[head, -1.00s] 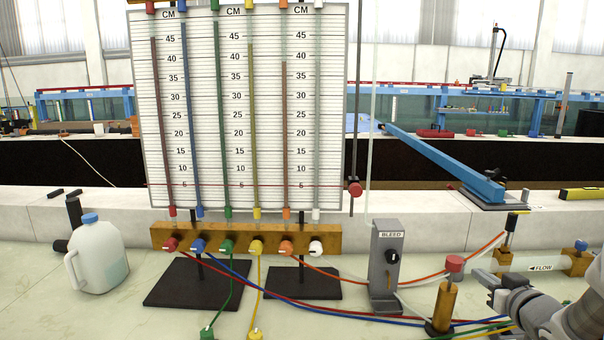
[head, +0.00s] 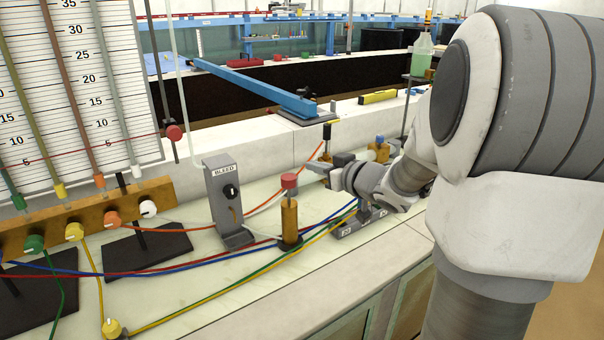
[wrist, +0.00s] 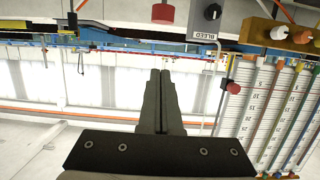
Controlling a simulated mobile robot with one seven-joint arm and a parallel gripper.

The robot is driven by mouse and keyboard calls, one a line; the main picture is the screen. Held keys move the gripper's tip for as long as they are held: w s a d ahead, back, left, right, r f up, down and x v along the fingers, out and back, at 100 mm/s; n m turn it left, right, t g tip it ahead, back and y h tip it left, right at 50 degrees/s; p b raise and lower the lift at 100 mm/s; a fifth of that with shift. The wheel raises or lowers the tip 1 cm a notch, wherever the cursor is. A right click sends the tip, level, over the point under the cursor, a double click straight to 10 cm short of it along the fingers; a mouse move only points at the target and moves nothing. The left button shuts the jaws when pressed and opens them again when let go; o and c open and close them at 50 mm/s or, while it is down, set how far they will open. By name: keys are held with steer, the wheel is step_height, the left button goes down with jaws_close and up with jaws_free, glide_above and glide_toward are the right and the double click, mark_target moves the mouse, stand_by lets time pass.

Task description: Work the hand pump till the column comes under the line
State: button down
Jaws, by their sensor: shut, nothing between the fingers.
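The hand pump (head: 289,222) is a short brass cylinder with a red knob (head: 289,181) on top, standing on the bench. The knob also shows at the top of the wrist view (wrist: 163,13), which is upside down. My gripper (head: 314,166) is shut and empty, just right of the knob and apart from it; its closed fingers show in the wrist view (wrist: 160,75). The manometer board (head: 140,110) carries several coloured tubes; their tops are cut off in the head view. A thin red line (head: 75,151) crosses the board near the 5 mark.
The grey BLEED post (head: 228,205) with a black knob stands left of the pump. Coloured hoses (head: 200,262) run over the bench around the pump's base. A brass manifold (head: 90,220) lies under the tubes. A blue beam (head: 257,88) lies behind.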

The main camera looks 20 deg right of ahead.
steer(key=shift+w, duration=0.1)
stand_by(0.3)
steer(key=b, duration=0.3)
glide_above(289, 181)
steer(key=s+d, duration=0.1)
step_height(289, 181, down, 2)
steer(key=f, duration=0.1)
steer(key=shift+w+f+b, duration=0.2)
steer(key=shift+f+b, duration=0.6)
steer(key=shift+f, duration=0.95)
step_height(289, 181, down, 5)
steer(key=shift+f+b, duration=0.1)
steer(key=shift+b, duration=0.85)
